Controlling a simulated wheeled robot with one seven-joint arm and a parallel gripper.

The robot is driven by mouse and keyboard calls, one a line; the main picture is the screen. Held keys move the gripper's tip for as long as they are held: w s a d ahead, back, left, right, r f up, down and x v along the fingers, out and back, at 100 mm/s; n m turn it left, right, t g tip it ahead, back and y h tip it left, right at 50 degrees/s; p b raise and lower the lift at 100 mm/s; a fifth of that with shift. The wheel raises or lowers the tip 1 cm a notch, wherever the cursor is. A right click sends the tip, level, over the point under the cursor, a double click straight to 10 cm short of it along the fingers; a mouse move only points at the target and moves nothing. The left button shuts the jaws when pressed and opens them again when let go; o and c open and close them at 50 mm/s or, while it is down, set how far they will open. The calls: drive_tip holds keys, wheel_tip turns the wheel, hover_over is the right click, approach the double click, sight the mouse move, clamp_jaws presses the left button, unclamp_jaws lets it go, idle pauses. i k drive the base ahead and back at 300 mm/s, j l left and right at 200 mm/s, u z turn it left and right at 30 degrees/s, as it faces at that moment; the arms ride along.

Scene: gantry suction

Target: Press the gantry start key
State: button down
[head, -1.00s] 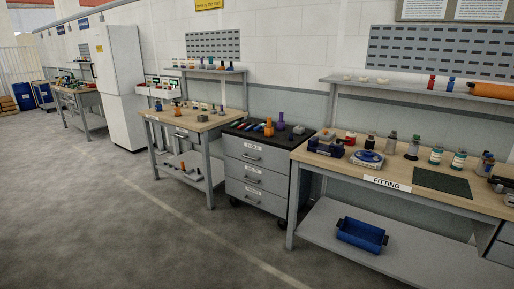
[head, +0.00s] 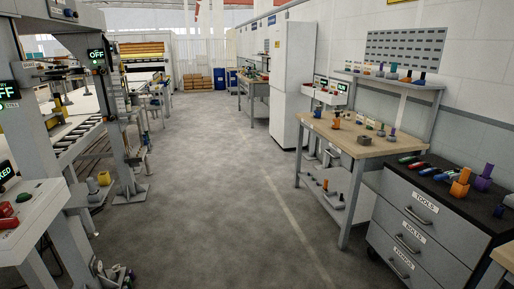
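A control console (head: 45,205) with a pale sloped top stands at the left edge, cut off by the frame. It carries a green button (head: 27,190) and red controls (head: 8,210), with a dark display (head: 6,171) whose green text is partly cut off. The gantry machine (head: 118,120) stands behind it, with a display reading OFF (head: 96,54) and another OFF display (head: 9,91) nearer. No label marks the gantry start key clearly enough to read. My gripper is not seen.
Grey floor (head: 210,190) runs clear down the middle. On the right stand a drawer cabinet (head: 425,225), a wooden-topped bench (head: 350,138) and a white cabinet (head: 294,80). A grey mechanical piece (head: 113,273), unclear in kind, sits at the bottom left.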

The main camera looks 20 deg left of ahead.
sight(21, 197)
drive_tip(key=i+j+u, duration=0.2)
drive_tip(key=i+u, duration=0.25)
drive_tip(key=i, duration=0.15)
drive_tip(key=i+u, duration=0.5)
drive_tip(key=i+l+u, duration=0.2)
drive_tip(key=i+u, duration=0.25)
drive_tip(key=i, duration=0.2)
drive_tip(key=i+j+u, duration=0.2)
drive_tip(key=i+u, duration=0.8)
drive_tip(key=i, duration=0.25)
drive_tip(key=i+j+u, duration=0.15)
drive_tip(key=i, duration=0.25)
drive_tip(key=j, duration=0.1)
